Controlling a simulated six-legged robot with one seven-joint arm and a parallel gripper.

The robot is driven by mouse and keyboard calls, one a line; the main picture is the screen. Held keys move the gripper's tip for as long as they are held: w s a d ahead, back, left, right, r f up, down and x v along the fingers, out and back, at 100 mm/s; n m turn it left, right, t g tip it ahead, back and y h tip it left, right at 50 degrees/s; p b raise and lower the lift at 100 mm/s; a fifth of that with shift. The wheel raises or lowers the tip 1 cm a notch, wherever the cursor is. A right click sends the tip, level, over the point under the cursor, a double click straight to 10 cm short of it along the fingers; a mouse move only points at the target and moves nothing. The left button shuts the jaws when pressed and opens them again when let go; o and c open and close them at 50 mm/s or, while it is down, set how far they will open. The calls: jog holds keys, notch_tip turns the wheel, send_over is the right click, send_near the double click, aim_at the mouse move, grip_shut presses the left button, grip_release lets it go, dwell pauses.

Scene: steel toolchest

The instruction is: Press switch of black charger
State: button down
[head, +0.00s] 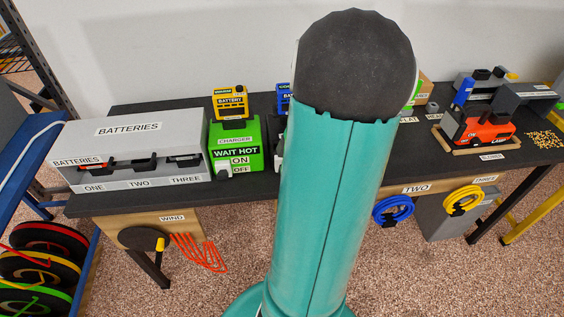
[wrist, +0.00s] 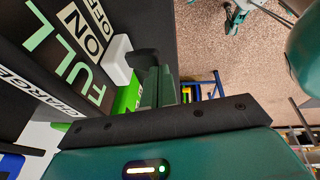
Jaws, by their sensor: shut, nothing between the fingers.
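The black charger (wrist: 50,65) fills the left of the wrist view, turned sideways, with a green FULL label and an ON/OFF label. Its white switch (wrist: 117,60) sticks out beside the ON/OFF label. My gripper (wrist: 146,58) is shut and empty, its dark fingertips right beside the switch; I cannot tell whether they touch it. In the head view my own arm hides most of the black charger (head: 279,132); only a sliver shows below a blue battery (head: 283,98). My gripper is hidden there.
A green charger (head: 248,135) with a yellow battery (head: 230,102) stands just left of the black one; its side also shows in the wrist view (wrist: 127,98). A grey batteries box (head: 135,150) stands farther left. The dark bench (head: 320,185) has an open front edge.

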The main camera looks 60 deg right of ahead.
jog(key=shift+s+d+f, duration=0.1)
jog(key=shift+d+f, duration=0.1)
jog(key=shift+f, duration=0.25)
jog(key=shift+s+a+f, duration=0.15)
jog(key=shift+a+f, duration=0.2)
jog(key=shift+a, duration=0.2)
jog(key=shift+s+d+f, duration=0.15)
jog(key=shift+d+f, duration=0.05)
jog(key=shift+f, duration=0.25)
jog(key=shift+d, duration=0.1)
jog(key=shift+r, duration=0.1)
jog(key=shift+w+d+r, duration=0.35)
jog(key=shift+w+d, duration=0.1)
jog(key=shift+w, duration=0.05)
